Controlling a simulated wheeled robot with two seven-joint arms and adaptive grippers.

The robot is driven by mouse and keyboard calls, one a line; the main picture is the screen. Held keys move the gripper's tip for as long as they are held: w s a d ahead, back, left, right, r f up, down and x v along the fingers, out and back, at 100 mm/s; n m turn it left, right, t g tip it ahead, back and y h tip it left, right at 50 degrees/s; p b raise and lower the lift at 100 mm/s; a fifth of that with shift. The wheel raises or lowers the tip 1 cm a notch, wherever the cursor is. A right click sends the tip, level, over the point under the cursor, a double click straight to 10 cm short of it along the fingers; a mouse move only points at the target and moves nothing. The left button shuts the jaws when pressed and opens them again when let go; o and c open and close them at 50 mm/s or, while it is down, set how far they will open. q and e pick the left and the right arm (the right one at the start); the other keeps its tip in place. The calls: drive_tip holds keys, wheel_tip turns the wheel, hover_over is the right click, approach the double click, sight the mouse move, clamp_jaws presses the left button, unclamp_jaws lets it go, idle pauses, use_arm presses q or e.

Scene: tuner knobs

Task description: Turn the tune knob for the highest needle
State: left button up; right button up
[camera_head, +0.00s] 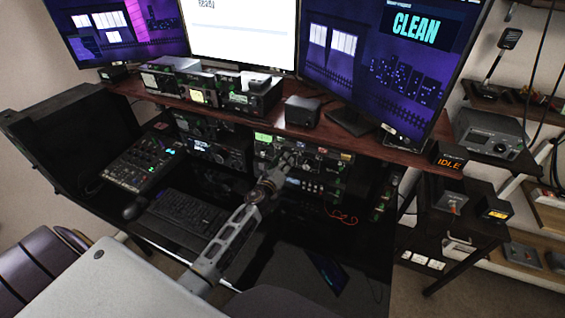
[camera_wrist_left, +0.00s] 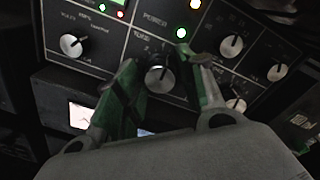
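The tune knob (camera_wrist_left: 158,78) is a round dark and silver knob under the label "TUNE" on a black radio panel (camera_wrist_left: 110,45). My left gripper (camera_wrist_left: 160,60) is open, with one green-padded finger on each side of the knob. A gap shows between knob and fingers; I cannot tell if either touches it. In the head view my left arm reaches up to the radio (camera_head: 318,151), and its gripper (camera_head: 287,160) is small and dark in front of the panel. A needle cannot be made out in either view. My right gripper is not in view.
Other knobs sit close by, one left (camera_wrist_left: 72,45) and one right (camera_wrist_left: 231,45) of the tune knob. Lit indicators are above. A wooden shelf (camera_head: 390,153) overhangs the radios. A keyboard (camera_head: 185,210) and mixer (camera_head: 143,160) are left.

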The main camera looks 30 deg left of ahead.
use_arm(q)
drive_tip(key=shift+o, duration=0.6)
drive_tip(key=shift+s, duration=0.2)
drive_tip(key=s+d, duration=0.1)
drive_tip(key=s, duration=1)
drive_tip(key=shift+s+r, duration=0.15)
drive_tip(key=shift+s, duration=0.15)
drive_tip(key=shift+d, duration=0.1)
idle(0.6)
